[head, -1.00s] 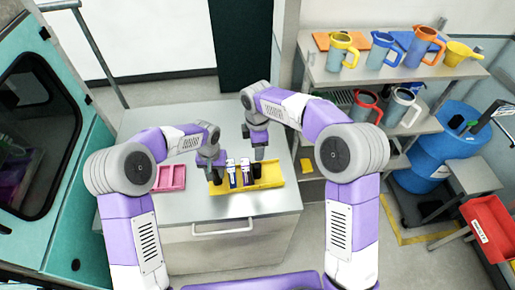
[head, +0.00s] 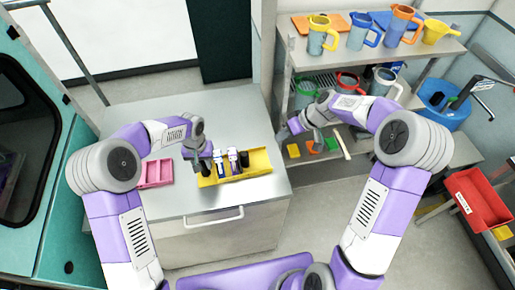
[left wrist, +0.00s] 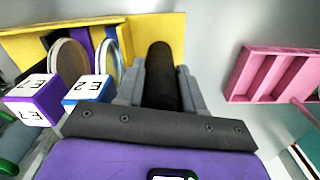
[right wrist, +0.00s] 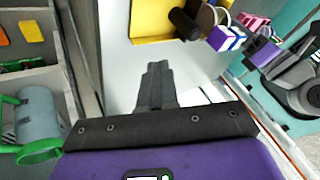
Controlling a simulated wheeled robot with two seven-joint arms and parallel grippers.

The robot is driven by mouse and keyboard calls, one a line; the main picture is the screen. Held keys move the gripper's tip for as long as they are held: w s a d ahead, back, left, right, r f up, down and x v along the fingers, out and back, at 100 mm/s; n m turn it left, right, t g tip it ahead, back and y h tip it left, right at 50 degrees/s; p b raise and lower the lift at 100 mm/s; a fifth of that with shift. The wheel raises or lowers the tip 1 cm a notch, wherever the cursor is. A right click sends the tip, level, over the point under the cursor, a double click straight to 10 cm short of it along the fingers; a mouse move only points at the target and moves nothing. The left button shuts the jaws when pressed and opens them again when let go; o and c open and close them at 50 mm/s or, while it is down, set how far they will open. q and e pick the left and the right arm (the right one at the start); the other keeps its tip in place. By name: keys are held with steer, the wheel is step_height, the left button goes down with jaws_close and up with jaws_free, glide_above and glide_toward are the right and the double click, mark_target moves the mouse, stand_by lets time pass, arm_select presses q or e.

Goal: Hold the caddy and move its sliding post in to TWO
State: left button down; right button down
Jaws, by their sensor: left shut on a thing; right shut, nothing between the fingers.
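The yellow caddy (head: 262,158) lies on the grey counter. Two modules with white lettered ends, one purple (left wrist: 38,98) and one blue (left wrist: 88,90), stand side by side in it. My left gripper (head: 204,165) is shut on a black upright post (left wrist: 162,72) at the caddy's left end. A second black post (right wrist: 184,24) stands at the modules' right, close to them; in the head view it is small and dark (head: 244,160). My right gripper (head: 292,133) is shut and empty, off to the right of the caddy. Position marks on the caddy are not readable.
A pink divided tray (head: 154,174) sits on the counter left of the caddy. A shelf rack (head: 350,62) with several jugs stands at the right, close to my right arm. A red bin (head: 478,198) is further right. The counter's front right is clear.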

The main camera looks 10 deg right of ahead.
mark_target(243, 159)
steer(key=x, duration=1)
steer(key=shift+d, duration=0.1)
steer(key=shift+s+a, duration=0.15)
steer(key=shift+a, duration=0.45)
steer(key=shift+s+a, duration=0.15)
steer(key=shift+a, duration=0.45)
steer(key=shift+s+a, duration=0.2)
steer(key=shift+a, duration=0.5)
steer(key=shift+a, duration=0.1)
steer(key=shift+s+a, duration=0.1)
steer(key=shift+a, duration=1.15)
steer(key=shift+d, duration=0.1)
